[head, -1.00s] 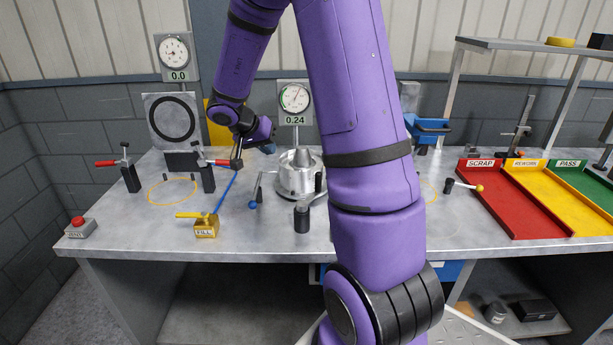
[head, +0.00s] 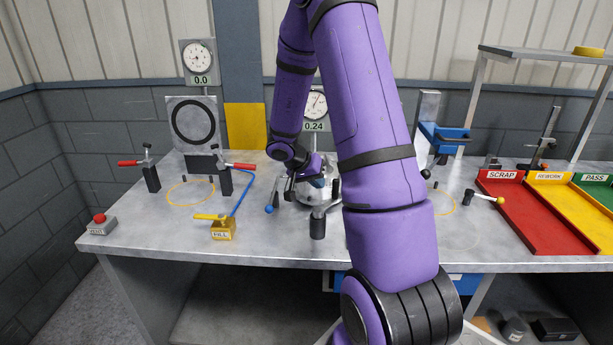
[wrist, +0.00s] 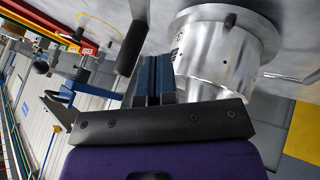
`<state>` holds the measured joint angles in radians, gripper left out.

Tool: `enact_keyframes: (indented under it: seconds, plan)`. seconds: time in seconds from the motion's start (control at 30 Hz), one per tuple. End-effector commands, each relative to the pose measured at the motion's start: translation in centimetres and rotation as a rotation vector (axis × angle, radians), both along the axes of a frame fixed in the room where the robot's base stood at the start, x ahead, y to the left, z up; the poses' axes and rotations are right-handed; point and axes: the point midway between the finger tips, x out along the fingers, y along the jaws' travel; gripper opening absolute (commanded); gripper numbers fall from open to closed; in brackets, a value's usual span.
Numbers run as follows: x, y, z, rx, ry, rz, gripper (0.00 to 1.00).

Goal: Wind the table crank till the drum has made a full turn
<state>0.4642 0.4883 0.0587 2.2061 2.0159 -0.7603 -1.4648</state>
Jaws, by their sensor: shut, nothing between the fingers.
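A silver metal drum (head: 303,193) stands on the middle of the table, partly hidden by my arm. It also shows in the wrist view (wrist: 225,55), with a flange. A thin lever with a blue ball (head: 269,209) stands at its left. A lever with a yellow ball (head: 500,200) lies farther right; which lever is the table crank I cannot tell. My gripper (head: 302,178) is at the drum, shut and empty. In the wrist view its dark fingers (wrist: 156,75) are beside the drum's wall; contact is unclear. A black cylinder (wrist: 130,45) is close to the fingers.
A black post (head: 317,224) stands in front of the drum. Clamps with red handles (head: 240,166) and a yellow FILL valve (head: 222,230) are at left.

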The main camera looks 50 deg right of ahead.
Motion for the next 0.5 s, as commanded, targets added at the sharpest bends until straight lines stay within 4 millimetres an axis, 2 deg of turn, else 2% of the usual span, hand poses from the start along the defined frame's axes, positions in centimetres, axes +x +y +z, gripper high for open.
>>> enact_keyframes:
  seconds: [0.2,0.5]
  plan:
    - [-1.5,-0.9,0.0,0.001,0.000,0.000,0.00]
    - [-1.6,-1.0,0.0,0.000,0.001,0.001,0.00]
